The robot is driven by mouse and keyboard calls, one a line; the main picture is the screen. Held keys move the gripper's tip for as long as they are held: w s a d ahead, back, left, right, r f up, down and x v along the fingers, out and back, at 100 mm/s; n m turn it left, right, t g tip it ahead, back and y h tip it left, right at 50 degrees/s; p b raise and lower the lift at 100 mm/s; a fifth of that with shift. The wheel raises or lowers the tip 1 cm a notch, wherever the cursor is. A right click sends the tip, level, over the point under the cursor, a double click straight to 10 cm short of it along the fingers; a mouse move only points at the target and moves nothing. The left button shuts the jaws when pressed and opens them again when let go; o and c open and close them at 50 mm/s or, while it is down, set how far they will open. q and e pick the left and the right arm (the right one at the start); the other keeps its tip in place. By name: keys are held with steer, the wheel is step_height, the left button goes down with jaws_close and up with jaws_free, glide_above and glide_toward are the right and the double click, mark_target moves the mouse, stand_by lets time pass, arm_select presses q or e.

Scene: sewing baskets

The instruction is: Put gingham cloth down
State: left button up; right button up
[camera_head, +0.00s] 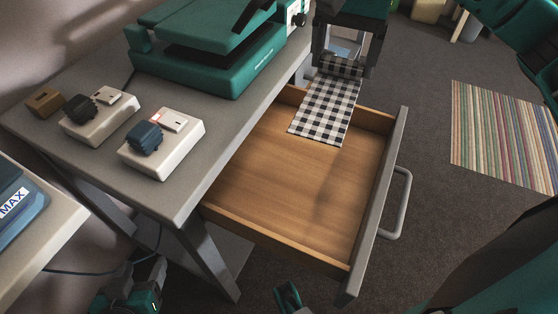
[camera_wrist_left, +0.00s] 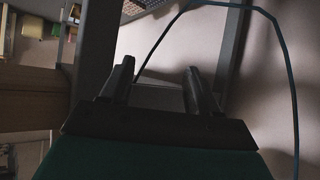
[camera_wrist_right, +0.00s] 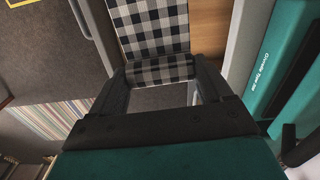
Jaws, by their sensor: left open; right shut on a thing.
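The black-and-white gingham cloth (camera_head: 324,110) stretches from my right gripper (camera_head: 343,66) over the far end of an open wooden drawer (camera_head: 285,190). In the right wrist view, the cloth (camera_wrist_right: 152,28) runs up from between the fingers of the right gripper (camera_wrist_right: 160,76), which is shut on its end. I cannot tell whether the cloth's free end touches the drawer floor. My left gripper (camera_wrist_left: 158,82) is open and empty, below and beside the desk; in the head view it shows low at the left (camera_head: 135,275).
The grey desk (camera_head: 190,195) carries a teal machine (camera_head: 215,65) and two white blocks with dark knobs (camera_head: 165,150), (camera_head: 100,122). The drawer's grey front (camera_head: 378,200) has a handle (camera_head: 403,205). The drawer's near part is bare. A striped rug (camera_head: 500,135) lies at right.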

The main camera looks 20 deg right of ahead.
steer(key=shift+w+d+f, duration=0.25)
steer(key=shift+w+d+f+m+b, duration=0.1)
steer(key=shift+f+m+b, duration=0.05)
steer(key=shift+m+b, duration=0.15)
steer(key=b, duration=0.3)
glide_above(327, 150)
step_height(327, 150, down, 10)
step_height(327, 150, down, 5)
steer(key=shift+r+b, duration=0.2)
steer(key=shift+b, duration=0.1)
steer(key=shift+f, duration=0.5)
step_height(327, 150, down, 4)
steer(key=shift+r+b, duration=0.2)
steer(key=shift+b, duration=0.4)
steer(key=shift+f, duration=0.15)
arm_select(q)
steer(key=f, duration=0.1)
steer(key=d+f, duration=0.1)
steer(key=w+f, duration=0.1)
steer(key=shift+d+f, duration=0.2)
steer(key=shift+f, duration=0.2)
